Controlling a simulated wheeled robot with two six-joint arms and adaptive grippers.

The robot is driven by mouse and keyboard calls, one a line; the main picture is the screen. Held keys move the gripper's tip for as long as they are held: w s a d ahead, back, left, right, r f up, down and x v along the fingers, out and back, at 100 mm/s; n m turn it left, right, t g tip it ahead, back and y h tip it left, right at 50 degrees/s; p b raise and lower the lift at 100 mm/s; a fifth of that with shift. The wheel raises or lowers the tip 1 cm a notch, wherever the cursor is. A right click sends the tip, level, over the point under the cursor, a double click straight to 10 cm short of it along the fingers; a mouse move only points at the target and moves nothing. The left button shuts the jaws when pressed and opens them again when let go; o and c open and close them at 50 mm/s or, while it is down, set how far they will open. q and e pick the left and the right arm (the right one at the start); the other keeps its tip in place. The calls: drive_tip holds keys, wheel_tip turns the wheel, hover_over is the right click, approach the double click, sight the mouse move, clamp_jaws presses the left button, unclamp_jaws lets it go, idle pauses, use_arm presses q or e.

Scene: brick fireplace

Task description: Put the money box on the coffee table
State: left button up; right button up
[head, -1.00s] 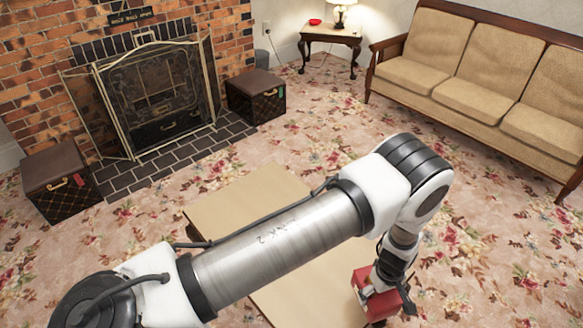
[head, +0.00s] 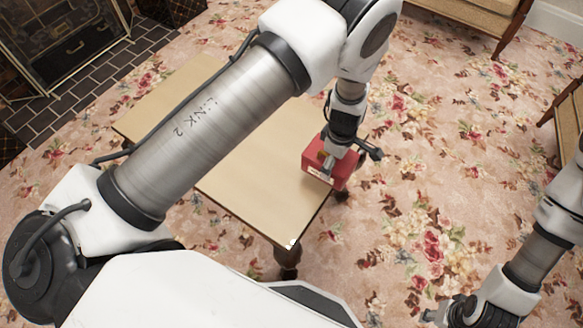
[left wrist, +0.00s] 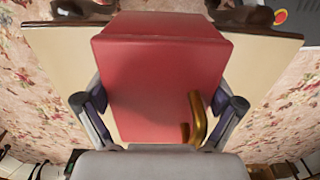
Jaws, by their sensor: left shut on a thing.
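The money box is a red box (head: 312,160) with a small pale label on its side. My left gripper (head: 332,163) is shut on it, above the right edge of the coffee table (head: 265,180). In the left wrist view the red box (left wrist: 155,75) sits between the two fingers of the left gripper (left wrist: 160,105), with a brass handle on it and the pale tabletop (left wrist: 65,55) behind it. I cannot tell whether the box touches the tabletop. My right gripper (head: 445,314) is at the bottom right, partly cut off; its jaws are unclear.
My left arm crosses the table and hides part of its top. The visible tabletop is bare. A fireplace (head: 60,45) stands at the upper left, a sofa (head: 480,18) at the upper right. Flowered carpet (head: 420,150) lies clear right of the table.

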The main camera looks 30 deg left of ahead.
use_arm(q)
drive_tip(key=a, duration=0.3)
drive_tip(key=s+a, duration=0.1)
drive_tip(key=a, duration=0.3)
drive_tip(key=s+a+f, duration=0.1)
drive_tip(key=a, duration=0.3)
drive_tip(key=shift+s+p, duration=0.2)
drive_tip(key=shift+p, duration=0.1)
drive_tip(key=shift+a+f, duration=0.15)
drive_tip(key=shift+f, duration=1.65)
use_arm(e)
drive_tip(key=shift+f, duration=0.75)
use_arm(q)
drive_tip(key=shift+f+b, duration=0.1)
drive_tip(key=shift+b, duration=0.25)
use_arm(e)
drive_tip(key=shift+f, duration=0.1)
use_arm(q)
drive_tip(key=o, duration=1)
drive_tip(key=shift+c, duration=0.2)
drive_tip(key=shift+o, duration=0.3)
drive_tip(key=shift+r, duration=0.3)
wheel_tip(320, 180, up, 12)
drive_tip(key=p, duration=0.1)
drive_tip(key=shift+f+p, duration=0.15)
drive_tip(key=shift+p, duration=0.25)
use_arm(e)
drive_tip(key=shift+r, duration=0.95)
